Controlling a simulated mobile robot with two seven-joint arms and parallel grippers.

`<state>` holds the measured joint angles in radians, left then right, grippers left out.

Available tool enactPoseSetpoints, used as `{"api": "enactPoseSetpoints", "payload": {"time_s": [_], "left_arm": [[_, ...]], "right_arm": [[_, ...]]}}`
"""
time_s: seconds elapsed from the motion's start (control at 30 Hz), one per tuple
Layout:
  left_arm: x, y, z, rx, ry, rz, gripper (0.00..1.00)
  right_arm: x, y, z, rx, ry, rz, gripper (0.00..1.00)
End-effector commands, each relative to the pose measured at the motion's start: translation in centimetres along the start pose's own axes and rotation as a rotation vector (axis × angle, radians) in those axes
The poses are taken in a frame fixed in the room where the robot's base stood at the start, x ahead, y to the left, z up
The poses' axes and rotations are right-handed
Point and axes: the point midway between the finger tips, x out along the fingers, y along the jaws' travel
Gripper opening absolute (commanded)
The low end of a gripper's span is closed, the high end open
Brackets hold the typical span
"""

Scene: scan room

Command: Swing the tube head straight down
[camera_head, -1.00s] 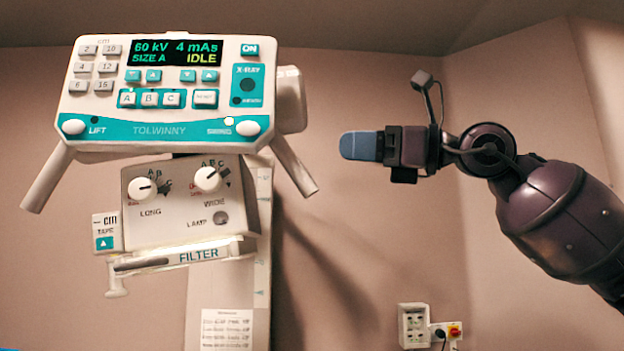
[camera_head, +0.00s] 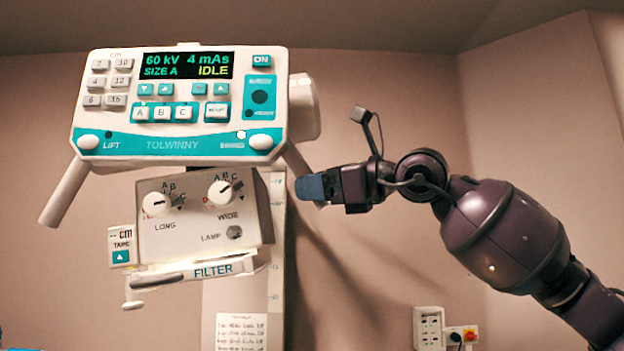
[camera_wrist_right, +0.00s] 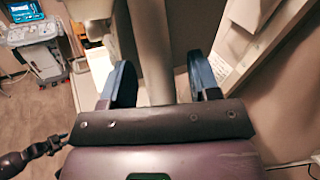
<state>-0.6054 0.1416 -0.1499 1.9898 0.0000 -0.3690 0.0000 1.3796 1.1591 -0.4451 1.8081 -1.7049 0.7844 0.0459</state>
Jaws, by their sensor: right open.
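The tube head's white and teal control panel (camera_head: 180,146) fills the upper left of the head view, its display reading IDLE. Its left handle (camera_head: 65,192) slants down on the left. Its right handle (camera_head: 297,163) slants down towards my right gripper (camera_head: 311,188), which covers its lower end. The collimator box (camera_head: 197,232) with two knobs and a FILTER slot is below the panel. In the right wrist view, the blue fingers of my right gripper (camera_wrist_right: 165,85) are apart, with a pale bar (camera_wrist_right: 150,45), seemingly the handle, running between them. Contact cannot be told.
A pale column (camera_head: 275,290) stands behind the collimator box. A wall socket with a red and yellow switch (camera_head: 429,328) is at the lower right. The wall right of my arm is clear.

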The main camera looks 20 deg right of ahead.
Motion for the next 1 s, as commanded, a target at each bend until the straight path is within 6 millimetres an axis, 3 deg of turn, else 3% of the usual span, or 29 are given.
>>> {"api": "enactPoseSetpoints", "payload": {"time_s": [0.47, 0.8, 1.0], "left_arm": [[0.14, 0.05, -0.75, 0.000, 0.011, 0.002, 0.43], [0.02, 0.02, -0.55, 0.001, 0.007, 0.001, 0.43], [-0.12, -0.03, -0.07, 0.001, 0.000, 0.000, 0.43]], "right_arm": [[1.07, 0.02, -0.02, 0.000, 0.000, 0.000, 0.54], [1.05, 0.02, -0.02, 0.000, 0.000, 0.000, 0.02], [1.07, 0.08, -0.09, 0.001, -0.002, 0.000, 0.00]]}}
